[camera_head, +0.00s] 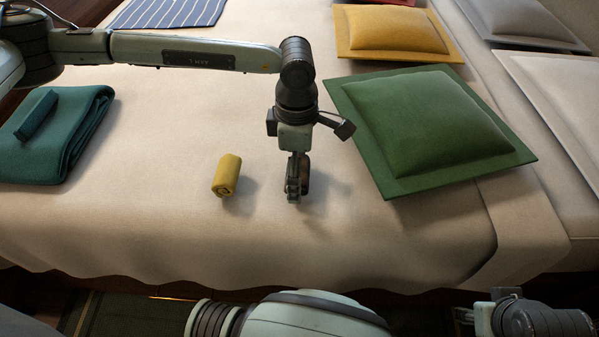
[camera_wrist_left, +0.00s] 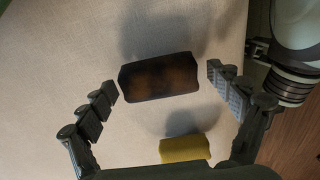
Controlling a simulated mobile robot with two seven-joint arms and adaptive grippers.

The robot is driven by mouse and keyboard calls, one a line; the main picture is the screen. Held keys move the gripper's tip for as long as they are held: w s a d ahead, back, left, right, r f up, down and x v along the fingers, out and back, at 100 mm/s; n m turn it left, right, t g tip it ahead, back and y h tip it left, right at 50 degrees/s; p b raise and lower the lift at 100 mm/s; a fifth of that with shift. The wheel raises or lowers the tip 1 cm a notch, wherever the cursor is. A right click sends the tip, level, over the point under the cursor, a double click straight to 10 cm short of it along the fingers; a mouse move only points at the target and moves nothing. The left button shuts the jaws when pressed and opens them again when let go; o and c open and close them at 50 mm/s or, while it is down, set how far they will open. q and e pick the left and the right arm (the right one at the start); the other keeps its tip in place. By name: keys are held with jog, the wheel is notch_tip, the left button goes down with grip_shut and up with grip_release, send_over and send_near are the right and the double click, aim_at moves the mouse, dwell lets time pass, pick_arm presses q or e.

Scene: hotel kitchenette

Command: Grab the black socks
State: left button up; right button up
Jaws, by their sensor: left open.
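The dark sock roll (camera_wrist_left: 158,77), black with brownish patches, lies on the beige bedspread in the left wrist view. It sits between the two spread fingers of my left gripper (camera_wrist_left: 165,95), apart from both. In the head view my left gripper (camera_head: 297,190) points down at the bed and mostly hides the roll, of which a brown edge (camera_head: 306,172) shows at its right side. The end of my right arm shows at the bottom right of the head view; its fingers are too dark and cut off to read.
A yellow roll (camera_head: 227,175) lies left of my left gripper and shows in the left wrist view (camera_wrist_left: 185,149). A green cushion (camera_head: 430,128) lies to the right, a yellow cushion (camera_head: 392,32) behind. A folded teal cloth (camera_head: 65,140) lies far left. The bed front is clear.

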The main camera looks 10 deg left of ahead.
pick_arm(q)
jog(key=shift+c, duration=0.6)
jog(key=c, duration=1.1)
